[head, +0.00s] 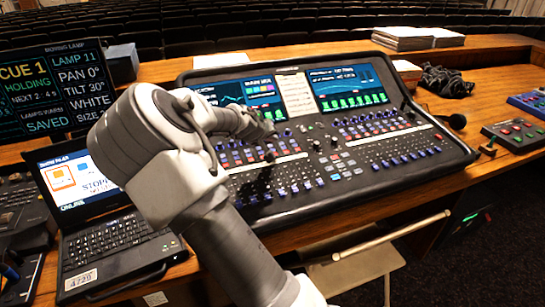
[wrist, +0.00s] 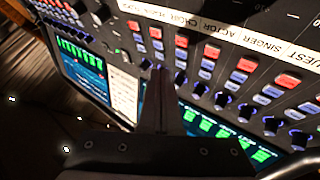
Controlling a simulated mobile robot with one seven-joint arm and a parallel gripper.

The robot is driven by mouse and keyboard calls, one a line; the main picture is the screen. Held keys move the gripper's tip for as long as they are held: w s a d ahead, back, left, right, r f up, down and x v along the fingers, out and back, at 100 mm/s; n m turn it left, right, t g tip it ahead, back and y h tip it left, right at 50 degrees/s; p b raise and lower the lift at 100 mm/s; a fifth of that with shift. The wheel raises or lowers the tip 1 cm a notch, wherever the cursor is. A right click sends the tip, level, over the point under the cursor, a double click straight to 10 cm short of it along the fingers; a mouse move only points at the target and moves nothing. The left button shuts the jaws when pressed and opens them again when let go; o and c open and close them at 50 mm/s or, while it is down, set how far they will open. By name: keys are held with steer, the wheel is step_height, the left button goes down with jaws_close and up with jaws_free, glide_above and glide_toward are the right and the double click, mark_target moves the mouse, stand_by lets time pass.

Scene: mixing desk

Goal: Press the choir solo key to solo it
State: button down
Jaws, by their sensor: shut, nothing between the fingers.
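The mixing desk (head: 330,195) stands on the wooden bench with rows of red and blue keys, knobs and faders. In the wrist view its label strip (wrist: 235,38) is tilted, with GUEST, SINGER, ACTOR and CHOIR (wrist: 178,20) readable. Columns of red keys (wrist: 182,41) and blue keys (wrist: 180,53) lie beside the strip. I cannot tell for certain which key is the choir solo key. My gripper (wrist: 159,70) is shut and empty, its fingertips near the keys and knobs close to the CHOIR column; contact cannot be told. In the head view my gripper (head: 268,138) is over the desk's left half.
A laptop (head: 110,235) sits at the left, below a lamp display (head: 60,90). Papers (head: 405,38), a dark cable bundle (head: 447,80) and a small button box (head: 518,132) lie at the right. The desk's lit screens (head: 347,88) rise behind the keys.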

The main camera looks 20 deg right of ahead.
steer(key=shift+w+f+b, duration=0.1)
steer(key=shift+f+b, duration=0.2)
steer(key=shift+f, duration=0.6)
steer(key=shift+f, duration=0.1)
stand_by(1.2)
steer(key=shift+f+b, duration=0.3)
steer(key=shift+f, duration=0.25)
stand_by(0.5)
steer(key=shift+r, duration=0.7)
steer(key=shift+p, duration=0.3)
steer(key=shift+s+r+p, duration=0.15)
steer(key=shift+r+p, duration=0.7)
steer(key=shift+r, duration=0.45)
steer(key=shift+s+r+p, duration=0.15)
steer(key=shift+r+p, duration=0.65)
steer(key=shift+r, duration=0.45)
